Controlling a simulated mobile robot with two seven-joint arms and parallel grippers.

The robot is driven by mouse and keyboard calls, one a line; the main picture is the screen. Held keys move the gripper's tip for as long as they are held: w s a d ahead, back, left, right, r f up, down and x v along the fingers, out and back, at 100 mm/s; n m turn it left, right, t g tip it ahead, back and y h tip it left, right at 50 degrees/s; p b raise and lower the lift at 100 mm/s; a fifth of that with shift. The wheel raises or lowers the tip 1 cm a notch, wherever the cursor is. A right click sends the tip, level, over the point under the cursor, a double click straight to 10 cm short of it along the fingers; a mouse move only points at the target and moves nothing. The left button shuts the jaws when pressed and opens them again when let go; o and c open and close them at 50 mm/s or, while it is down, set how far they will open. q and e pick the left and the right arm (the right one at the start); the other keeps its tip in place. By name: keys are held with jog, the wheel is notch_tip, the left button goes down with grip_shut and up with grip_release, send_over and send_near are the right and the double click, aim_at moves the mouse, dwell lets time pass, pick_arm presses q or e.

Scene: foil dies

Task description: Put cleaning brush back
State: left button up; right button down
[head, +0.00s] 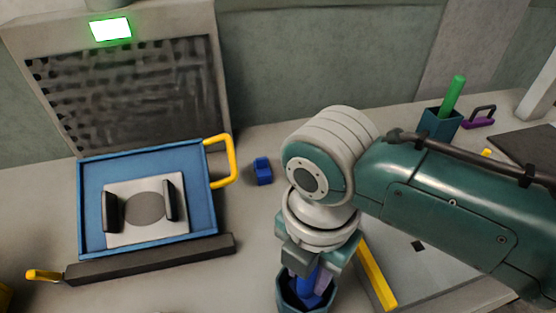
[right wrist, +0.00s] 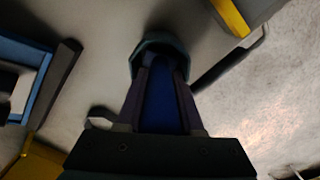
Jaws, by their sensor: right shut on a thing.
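The cleaning brush appears to be the blue-handled thing (right wrist: 165,100) between my right fingers. My right gripper (head: 309,281) points down at the bottom of the head view, shut on the blue handle. Directly below is a dark teal cup-like holder (head: 292,300), with the handle's lower end at or inside its mouth. In the right wrist view the holder (right wrist: 147,48) lies just past the fingertips. The brush's bristles are hidden, and I cannot tell how deep it sits. My left gripper is not in view.
A blue tray-like fixture (head: 90,180) with a yellow handle (head: 232,160) stands at left before a dark-faced panel. A small blue block (head: 262,170) lies between. At back right are a teal holder (head: 441,124) with a green rod (head: 453,95) and a purple-based handled tool (head: 479,122). A yellow bar (head: 377,277) lies close right.

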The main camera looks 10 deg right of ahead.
jog(key=shift+f, duration=0.1)
jog(key=c, duration=0.5)
grip_release()
jog(key=shift+c, duration=0.2)
